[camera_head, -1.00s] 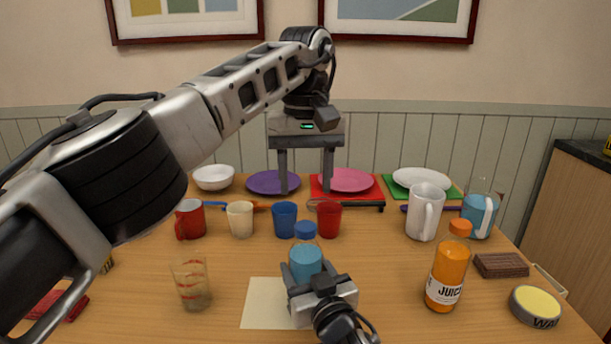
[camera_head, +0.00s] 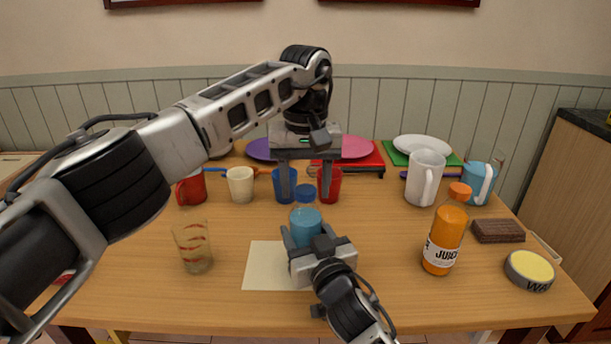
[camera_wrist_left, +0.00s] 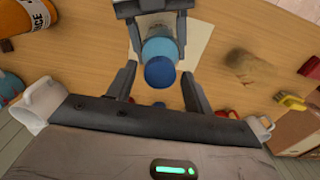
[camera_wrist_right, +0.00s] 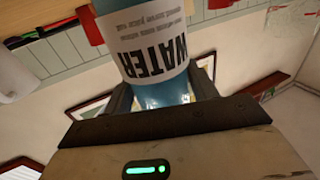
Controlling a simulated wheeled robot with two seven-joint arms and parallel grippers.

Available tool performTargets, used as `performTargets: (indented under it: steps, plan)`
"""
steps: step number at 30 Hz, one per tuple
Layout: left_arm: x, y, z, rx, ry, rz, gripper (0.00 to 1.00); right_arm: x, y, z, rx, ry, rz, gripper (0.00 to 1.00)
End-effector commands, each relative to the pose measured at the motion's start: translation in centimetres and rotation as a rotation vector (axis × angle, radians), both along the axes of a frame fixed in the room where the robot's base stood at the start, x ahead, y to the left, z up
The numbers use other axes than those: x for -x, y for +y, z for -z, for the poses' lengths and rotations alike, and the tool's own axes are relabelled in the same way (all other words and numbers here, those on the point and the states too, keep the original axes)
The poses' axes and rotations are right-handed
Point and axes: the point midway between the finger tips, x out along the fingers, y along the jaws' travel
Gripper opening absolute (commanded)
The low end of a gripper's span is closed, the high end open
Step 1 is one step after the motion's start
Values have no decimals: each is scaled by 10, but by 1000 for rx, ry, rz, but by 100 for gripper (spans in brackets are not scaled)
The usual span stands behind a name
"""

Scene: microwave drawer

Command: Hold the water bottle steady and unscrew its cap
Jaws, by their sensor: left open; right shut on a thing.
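The water bottle (camera_head: 305,226) has a blue cap (camera_head: 306,193) and stands upright near the middle of the table. My right gripper (camera_head: 309,238) is shut around its body from the near side. The right wrist view shows the bottle's WATER label (camera_wrist_right: 155,50) close up between the fingers. My left gripper (camera_head: 305,202) is open and points down over the bottle, with fingers left and right of the cap. In the left wrist view the cap (camera_wrist_left: 160,73) lies between the open fingers, with a gap on each side.
A juice bottle (camera_head: 446,230) stands to the right, and a glass (camera_head: 194,248) to the left. Cups, including a blue one (camera_head: 285,185) and a red one (camera_head: 330,184), stand close behind the bottle. A pale sheet (camera_head: 264,268) lies near the front.

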Motion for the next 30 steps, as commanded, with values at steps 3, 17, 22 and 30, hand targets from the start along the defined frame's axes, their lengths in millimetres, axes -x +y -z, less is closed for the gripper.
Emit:
performTargets:
  steps: [3, 17, 22, 30]
  plan:
    - [0, 0, 0, 0, 0, 0, 40, 0, 0, 1, 1, 3, 0, 0]
    - [0, 0, -1, 0, -1, -150, 6, 0, 0, 1, 2, 2, 0, 0]
    - [0, 1, -1, 0, -1, -559, 6, 0, 0, 1, 2, 2, 0, 0]
    - [0, 1, -1, 1, -1, -1260, 6, 0, 0, 1, 1, 3, 0, 0]
